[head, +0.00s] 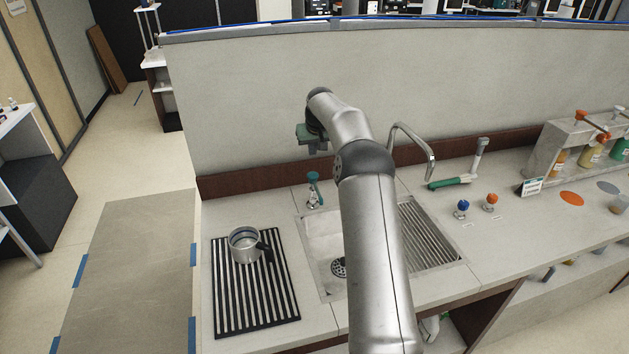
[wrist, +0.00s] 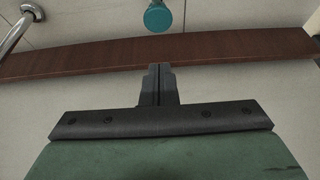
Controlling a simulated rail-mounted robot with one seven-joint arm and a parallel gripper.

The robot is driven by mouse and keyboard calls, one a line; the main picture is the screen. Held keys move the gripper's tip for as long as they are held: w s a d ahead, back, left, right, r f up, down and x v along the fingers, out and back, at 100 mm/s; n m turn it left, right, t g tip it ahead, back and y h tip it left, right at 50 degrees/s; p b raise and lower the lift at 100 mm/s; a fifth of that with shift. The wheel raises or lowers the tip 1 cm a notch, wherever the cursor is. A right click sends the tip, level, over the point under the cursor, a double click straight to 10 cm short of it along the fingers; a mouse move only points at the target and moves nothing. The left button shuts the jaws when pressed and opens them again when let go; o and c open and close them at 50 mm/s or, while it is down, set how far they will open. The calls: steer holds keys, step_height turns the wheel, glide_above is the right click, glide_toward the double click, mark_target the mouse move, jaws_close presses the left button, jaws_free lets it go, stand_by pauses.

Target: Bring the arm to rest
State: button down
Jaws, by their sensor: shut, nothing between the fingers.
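My arm rises from the bottom of the head view, stretched over the sink counter. My gripper (wrist: 160,84) is in the wrist view with its two dark fingers together, shut and empty. In the head view the green gripper body (head: 308,135) shows near the back wall, above the counter; its fingertips are hard to make out there. The gripper touches nothing that I can see.
A metal pitcher (head: 243,246) stands on the black striped mat (head: 222,318) at left. The sink (head: 320,228) has a curved tap (head: 424,150) and a teal-topped fixture (head: 313,190). Pump bottles (head: 592,152) stand in a rack at right. The back wall (head: 250,100) is close behind the gripper.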

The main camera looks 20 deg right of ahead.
steer(key=shift+r, duration=0.95)
steer(key=shift+a, duration=0.15)
steer(key=s+a+r+n+g+b, duration=0.1)
steer(key=s+a+r, duration=0.2)
steer(key=s+a, duration=0.55)
steer(key=s+a+r+n+g+b, duration=0.1)
steer(key=s+a+r, duration=0.3)
steer(key=s+a, duration=0.4)
steer(key=s+a+f+b, duration=0.1)
steer(key=s+a+f, duration=0.1)
steer(key=s, duration=1)
steer(key=s+a+f+g, duration=0.1)
steer(key=s+f, duration=0.3)
steer(key=s, duration=0.7)
steer(key=s+a+f+b, duration=0.1)
steer(key=s+a+f, duration=0.1)
steer(key=s, duration=1)
steer(key=shift+s+a+f+g+y+b, duration=0.3)
steer(key=shift+s+a+f+y, duration=0.1)
steer(key=shift+f, duration=0.3)
steer(key=shift+d, duration=0.1)
